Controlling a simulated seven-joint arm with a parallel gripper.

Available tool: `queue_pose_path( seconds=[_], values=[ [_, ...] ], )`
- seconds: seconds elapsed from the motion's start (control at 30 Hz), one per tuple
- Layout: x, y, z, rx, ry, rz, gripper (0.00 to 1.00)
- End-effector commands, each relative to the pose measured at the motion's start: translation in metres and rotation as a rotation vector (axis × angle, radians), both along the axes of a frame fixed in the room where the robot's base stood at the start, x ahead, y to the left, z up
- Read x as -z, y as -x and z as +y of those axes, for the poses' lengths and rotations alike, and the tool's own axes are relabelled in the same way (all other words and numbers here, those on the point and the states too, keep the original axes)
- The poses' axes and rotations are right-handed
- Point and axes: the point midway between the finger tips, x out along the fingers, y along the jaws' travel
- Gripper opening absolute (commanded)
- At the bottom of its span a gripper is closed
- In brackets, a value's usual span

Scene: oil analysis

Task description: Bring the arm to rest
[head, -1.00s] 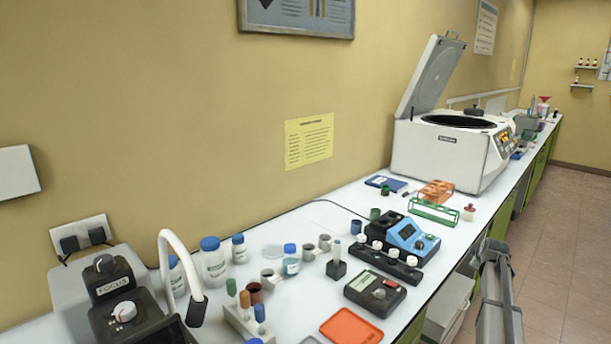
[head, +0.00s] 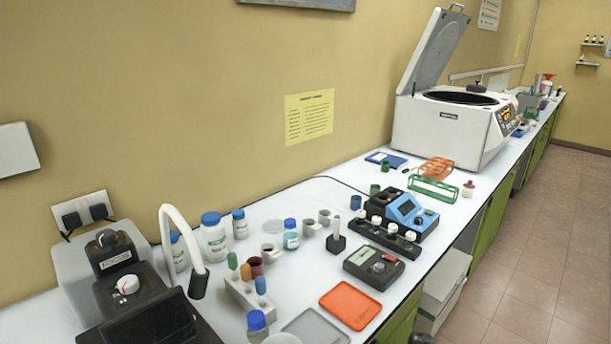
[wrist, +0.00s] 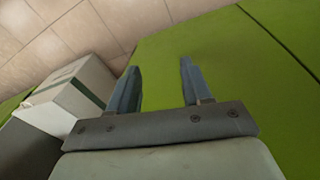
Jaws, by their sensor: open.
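My gripper (wrist: 158,88) shows in the wrist view, with two bluish fingers standing well apart and nothing between them. It is in front of a green cabinet door (wrist: 235,75). A white box (wrist: 72,98) is to its left, apart from the fingers. In the head view my gripper does not clearly show; only a small dark piece shows at the bottom edge, below the bench.
The white bench (head: 345,195) carries a lidded centrifuge (head: 445,130), an orange tray (head: 350,304), a black-and-blue device (head: 410,214), several bottles and a focus-knob instrument (head: 125,280). The tiled floor (head: 520,260) right of the bench is clear.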

Motion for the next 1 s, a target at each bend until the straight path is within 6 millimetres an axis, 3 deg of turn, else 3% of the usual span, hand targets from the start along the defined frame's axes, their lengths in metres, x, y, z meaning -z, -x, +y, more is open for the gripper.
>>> queue_pose_path(
  seconds=[0.03,0.2,0.5,0.7,0.8,1.0],
  values=[
    [0.012,0.025,0.019,0.025,-0.019,0.042,0.49],
    [0.046,0.092,0.067,0.132,-0.065,0.18,0.49],
    [0.08,0.223,0.134,0.33,-0.07,0.434,0.49],
    [0.085,0.307,0.162,0.457,-0.02,0.588,0.49],
    [0.084,0.34,0.17,0.507,0.011,0.647,0.49],
    [0.082,0.375,0.177,0.566,0.053,0.708,0.49]
  ],
)
